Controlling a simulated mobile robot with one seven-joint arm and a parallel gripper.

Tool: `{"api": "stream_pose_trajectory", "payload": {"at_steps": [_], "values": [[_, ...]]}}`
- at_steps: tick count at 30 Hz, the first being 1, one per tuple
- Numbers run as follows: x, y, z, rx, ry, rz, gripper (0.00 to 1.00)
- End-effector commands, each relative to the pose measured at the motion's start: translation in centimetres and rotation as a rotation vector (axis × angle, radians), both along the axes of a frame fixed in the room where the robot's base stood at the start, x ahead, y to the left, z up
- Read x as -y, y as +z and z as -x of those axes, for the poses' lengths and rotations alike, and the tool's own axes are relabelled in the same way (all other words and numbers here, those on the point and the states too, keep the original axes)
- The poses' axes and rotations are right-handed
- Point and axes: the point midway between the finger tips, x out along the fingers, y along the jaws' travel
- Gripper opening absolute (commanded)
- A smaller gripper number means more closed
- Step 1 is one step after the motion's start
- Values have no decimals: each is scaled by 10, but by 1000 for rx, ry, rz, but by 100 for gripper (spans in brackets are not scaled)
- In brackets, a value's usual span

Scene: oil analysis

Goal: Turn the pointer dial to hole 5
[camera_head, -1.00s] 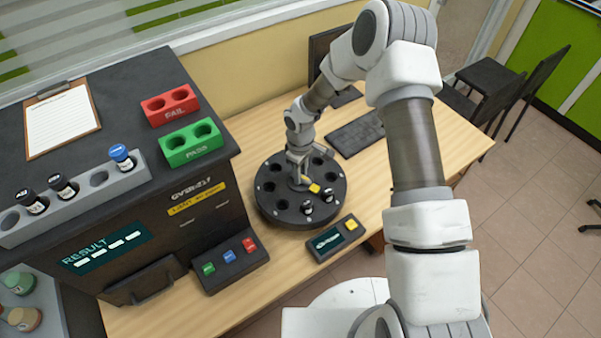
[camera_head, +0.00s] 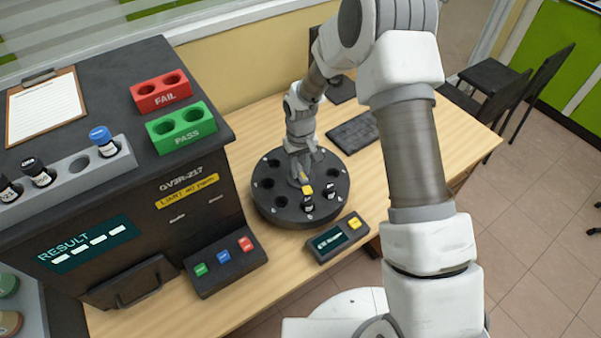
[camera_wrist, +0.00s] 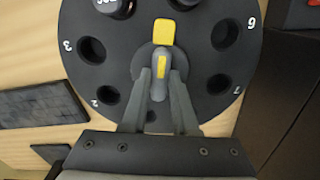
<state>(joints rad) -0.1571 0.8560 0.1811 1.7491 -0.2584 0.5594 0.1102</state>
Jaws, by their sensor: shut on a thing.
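The black round dial plate (camera_head: 268,209) stands on the table; numbered holes ring it. The pointer at its centre has a yellow tip (camera_head: 307,190), also seen in the wrist view (camera_wrist: 163,32). My gripper (camera_head: 299,168) is shut on the pointer's grey grip (camera_wrist: 157,80) from above. In the wrist view, labels 3, 2, 7 and 6 are readable. The yellow tip lies between two dark-capped vials, one (camera_head: 330,192) and another (camera_head: 308,204), and leans towards the latter. That vial is at the position between the one by 3 and hole 6; its own label is hidden.
A small console (camera_head: 339,239) with a yellow button sits in front of the dial. The dark analyser (camera_head: 150,215) with its button panel (camera_head: 225,265) is to the left, carrying red and green racks. A keyboard (camera_head: 352,131) lies behind right.

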Motion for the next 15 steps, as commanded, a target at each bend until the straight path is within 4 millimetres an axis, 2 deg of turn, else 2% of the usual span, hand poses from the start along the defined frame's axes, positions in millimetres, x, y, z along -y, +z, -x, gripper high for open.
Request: {"api": "stream_pose_trajectory", "payload": {"at_steps": [6,15], "values": [[0,-1,0,1,-113,0,0],[0,0,0,-1,-182,0,0]]}}
